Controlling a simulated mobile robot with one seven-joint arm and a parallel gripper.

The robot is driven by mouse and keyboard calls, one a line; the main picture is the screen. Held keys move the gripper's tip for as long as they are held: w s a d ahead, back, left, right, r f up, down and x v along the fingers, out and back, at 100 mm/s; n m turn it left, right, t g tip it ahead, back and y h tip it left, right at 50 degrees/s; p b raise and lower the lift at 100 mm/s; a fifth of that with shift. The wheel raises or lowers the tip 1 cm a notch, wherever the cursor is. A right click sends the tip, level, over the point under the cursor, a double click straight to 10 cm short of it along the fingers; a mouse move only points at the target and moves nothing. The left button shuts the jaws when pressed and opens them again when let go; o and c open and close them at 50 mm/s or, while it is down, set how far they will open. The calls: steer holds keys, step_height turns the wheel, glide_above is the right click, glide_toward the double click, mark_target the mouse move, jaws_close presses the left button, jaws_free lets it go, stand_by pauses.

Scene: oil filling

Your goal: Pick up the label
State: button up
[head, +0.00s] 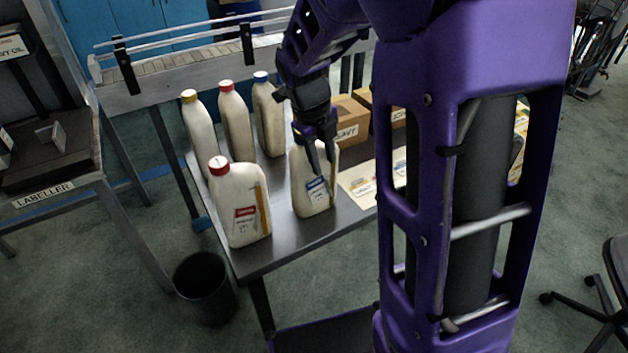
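A cream sheet (347,184) with small coloured labels lies flat on the grey table, partly hidden by my arm. A white bottle (305,200) with a small blue label (316,186) on its front stands left of the sheet. My gripper (324,174) points down in front of this bottle, its two fingers apart. The fingertips are close to the blue label. I cannot tell whether they touch it or the bottle. The gripper hides the bottle's upper part. A white bottle with a red cap (240,205) and a red label stands to its left.
Several capped bottles, one yellow-capped (199,125), stand at the back left of the table (275,247). Cardboard boxes (349,119) stand behind my gripper. A black bin (204,288) is on the floor. A labeller bench (60,185) is at left.

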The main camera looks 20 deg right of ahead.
mark_target(327, 181)
steer(key=x, duration=0.7)
steer(key=shift+f+b, duration=0.15)
steer(key=shift+b, duration=0.2)
jaws_close()
